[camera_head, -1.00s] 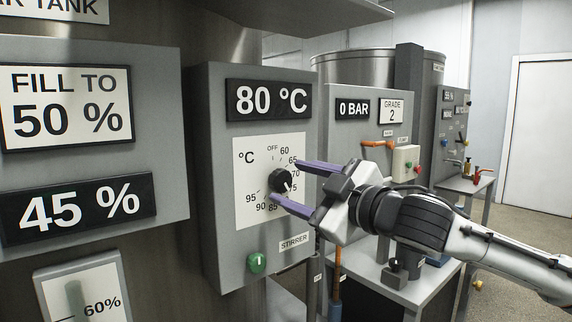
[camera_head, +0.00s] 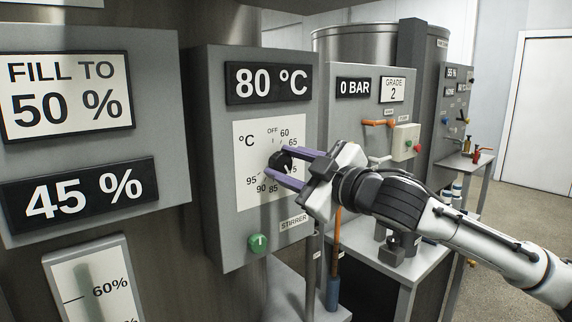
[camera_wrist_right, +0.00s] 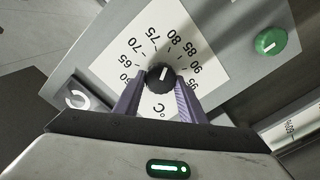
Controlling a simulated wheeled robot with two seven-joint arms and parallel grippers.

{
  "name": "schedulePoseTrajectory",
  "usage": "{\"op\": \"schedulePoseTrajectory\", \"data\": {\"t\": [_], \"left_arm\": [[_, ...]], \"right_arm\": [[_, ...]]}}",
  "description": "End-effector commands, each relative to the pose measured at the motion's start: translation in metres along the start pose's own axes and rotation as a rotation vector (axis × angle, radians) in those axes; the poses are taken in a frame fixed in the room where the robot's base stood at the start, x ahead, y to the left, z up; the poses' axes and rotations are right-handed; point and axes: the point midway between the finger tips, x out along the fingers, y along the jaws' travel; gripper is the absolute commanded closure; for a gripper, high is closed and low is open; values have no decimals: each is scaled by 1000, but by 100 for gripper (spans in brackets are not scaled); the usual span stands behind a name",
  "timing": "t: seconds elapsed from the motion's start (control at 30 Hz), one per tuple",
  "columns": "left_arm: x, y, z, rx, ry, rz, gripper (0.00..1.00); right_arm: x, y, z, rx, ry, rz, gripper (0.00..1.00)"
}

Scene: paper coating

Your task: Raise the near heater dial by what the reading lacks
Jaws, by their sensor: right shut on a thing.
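The near heater dial (camera_head: 281,161) is a black knob on a white °C scale plate (camera_head: 248,190) running from OFF and 60 to 95. The display (camera_head: 268,85) above it reads 80 °C. My right gripper (camera_head: 275,163), with purple fingers, is shut on the dial, one finger above it and one below. In the right wrist view the dial (camera_wrist_right: 160,78) sits between the fingertips, and its white mark points roughly toward 80; the exact setting is hard to tell. My left gripper is not in view.
A green stirrer knob (camera_head: 259,243) is below the scale. At left, a sign (camera_head: 66,97) says FILL TO 50 % and a display (camera_head: 78,201) reads 45 %. At right, a panel (camera_head: 354,88) reads 0 BAR, with a table (camera_head: 420,250) below it.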

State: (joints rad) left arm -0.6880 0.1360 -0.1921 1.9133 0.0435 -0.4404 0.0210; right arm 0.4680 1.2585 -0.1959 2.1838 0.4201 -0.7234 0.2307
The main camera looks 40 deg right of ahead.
Motion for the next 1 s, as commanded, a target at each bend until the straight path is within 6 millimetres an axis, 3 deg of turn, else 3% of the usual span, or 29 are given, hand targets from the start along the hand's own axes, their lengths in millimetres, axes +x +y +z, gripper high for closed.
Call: {"op": "schedulePoseTrajectory", "data": {"t": [0.37, 1.0], "left_arm": [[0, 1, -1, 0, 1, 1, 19], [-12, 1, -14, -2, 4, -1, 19]], "right_arm": [[0, 0, 0, 103, 0, -1, 86], [0, 3, 0, 678, -2, -2, 86]]}}
